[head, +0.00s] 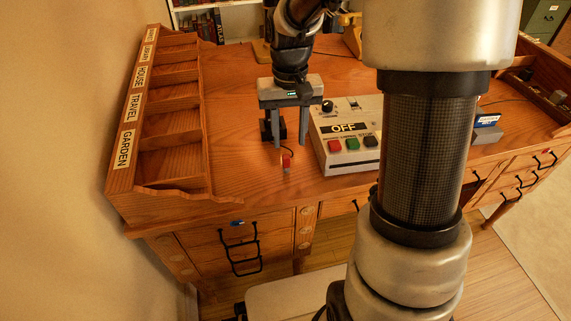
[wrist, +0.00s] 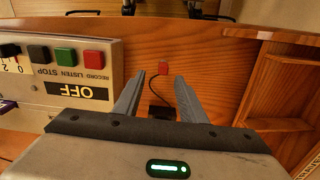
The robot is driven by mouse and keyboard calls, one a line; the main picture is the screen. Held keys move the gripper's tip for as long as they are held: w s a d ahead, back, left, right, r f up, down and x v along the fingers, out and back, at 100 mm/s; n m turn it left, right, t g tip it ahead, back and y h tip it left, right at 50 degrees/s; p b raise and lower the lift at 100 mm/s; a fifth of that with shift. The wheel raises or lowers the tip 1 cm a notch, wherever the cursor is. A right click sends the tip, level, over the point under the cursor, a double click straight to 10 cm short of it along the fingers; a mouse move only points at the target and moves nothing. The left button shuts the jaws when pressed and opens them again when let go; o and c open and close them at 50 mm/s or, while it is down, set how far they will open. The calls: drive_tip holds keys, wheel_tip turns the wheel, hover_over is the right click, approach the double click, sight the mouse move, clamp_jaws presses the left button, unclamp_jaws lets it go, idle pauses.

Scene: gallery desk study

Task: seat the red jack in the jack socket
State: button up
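The red jack (head: 286,161) is on the wooden desk near its front edge, with a small pale end toward that edge. In the wrist view the red jack (wrist: 163,68) shows just beyond the fingertips, and a thin dark cable runs from it to a black block (wrist: 160,112) on the desk. My gripper (head: 289,143) is above the desk, pointing down, behind the jack in the head view. In the wrist view my gripper (wrist: 159,79) is open, with nothing held between its fingers. I cannot make out the jack socket in either view.
A pale machine (head: 345,150) with an OFF sign and red, green and black buttons stands close right of the gripper. A labelled wooden sorter (head: 170,130) lines the desk's left side. Bare desk (head: 235,150) lies between. A blue-labelled box (head: 486,125) is farther right.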

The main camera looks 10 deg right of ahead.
sight(286, 156)
drive_tip(key=f, duration=0.2)
drive_tip(key=f+b, duration=0.1)
drive_tip(key=f, duration=0.2)
drive_tip(key=f+b, duration=0.1)
drive_tip(key=f, duration=0.1)
drive_tip(key=shift+a+f, duration=0.35)
drive_tip(key=shift+r, duration=0.1)
clamp_jaws()
